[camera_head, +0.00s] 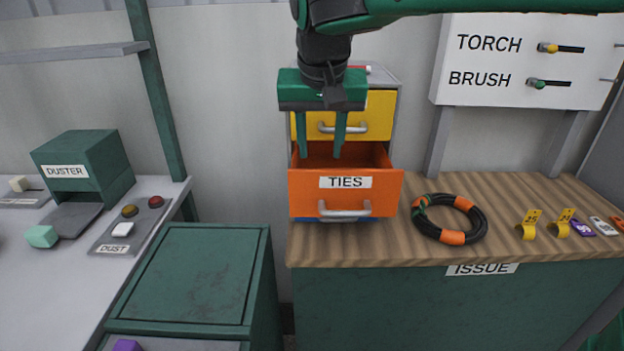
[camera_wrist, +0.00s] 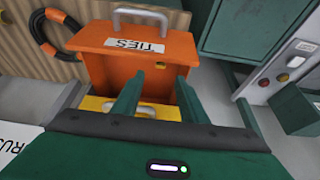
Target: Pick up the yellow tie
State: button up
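I cannot tell whether either is the yellow tie. The orange drawer (camera_head: 300,195) labelled TIES is pulled open, and also shows in the wrist view (camera_wrist: 95,62). The wrist view shows both fingers (camera_wrist: 159,82) over the drawer.
A yellow drawer (camera_head: 378,112) sits shut above the orange one. A black hose ring with orange bands (camera_head: 453,237) lies right of the drawers on the counter (camera_head: 500,190). A TORCH and BRUSH board (camera_head: 490,100) hangs behind. A green cabinet (camera_head: 190,275) stands front left.

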jog(key=x, duration=0.5)
jog(key=shift+w+r, duration=0.15)
jog(key=shift+w, duration=0.1)
jog(key=shift+x, duration=3)
jog(key=shift+s, duration=0.1)
grip_shut()
